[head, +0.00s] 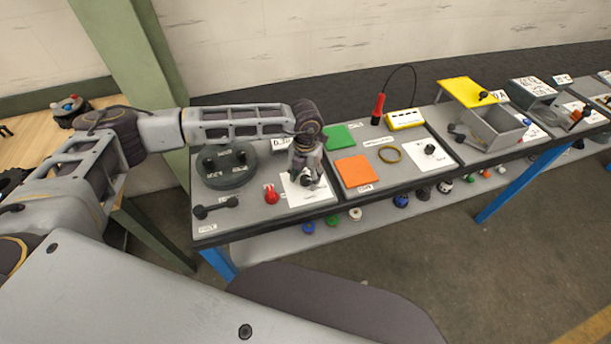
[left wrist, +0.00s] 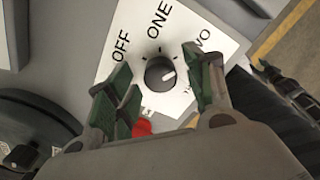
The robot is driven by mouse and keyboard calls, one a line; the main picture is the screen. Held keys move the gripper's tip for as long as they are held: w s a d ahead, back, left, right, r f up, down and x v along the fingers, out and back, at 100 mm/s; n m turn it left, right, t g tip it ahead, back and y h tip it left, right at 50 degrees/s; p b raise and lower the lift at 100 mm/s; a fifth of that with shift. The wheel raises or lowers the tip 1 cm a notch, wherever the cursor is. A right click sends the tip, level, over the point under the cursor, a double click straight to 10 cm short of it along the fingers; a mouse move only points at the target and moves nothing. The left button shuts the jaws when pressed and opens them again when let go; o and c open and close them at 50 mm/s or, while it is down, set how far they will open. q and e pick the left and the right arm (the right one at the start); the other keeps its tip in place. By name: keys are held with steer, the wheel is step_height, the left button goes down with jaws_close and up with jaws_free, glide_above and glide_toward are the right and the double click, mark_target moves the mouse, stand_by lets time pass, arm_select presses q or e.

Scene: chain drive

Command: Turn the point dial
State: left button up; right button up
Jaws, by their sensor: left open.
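The point dial (left wrist: 160,73) is a round black knob on a white plate (left wrist: 182,27) lettered OFF, ONE and a third, partly hidden word. A small pale mark on the knob faces right in the left wrist view. In the head view the plate (head: 296,196) lies near the bench's front left, with the knob mostly covered by my gripper. My left gripper (head: 307,179) is above it, pointing down. In the left wrist view its green-padded fingers (left wrist: 163,76) are open, one on each side of the knob; contact cannot be told. My right gripper is not in view.
A red knob (head: 271,194) stands just left of the plate, with a black handle (head: 216,207) further left. A dark round disc unit (head: 226,168) is behind them. Right are an orange square (head: 356,171) and another white plate with a black knob (head: 430,150).

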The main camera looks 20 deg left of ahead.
arm_select(q)
steer(key=c, duration=1)
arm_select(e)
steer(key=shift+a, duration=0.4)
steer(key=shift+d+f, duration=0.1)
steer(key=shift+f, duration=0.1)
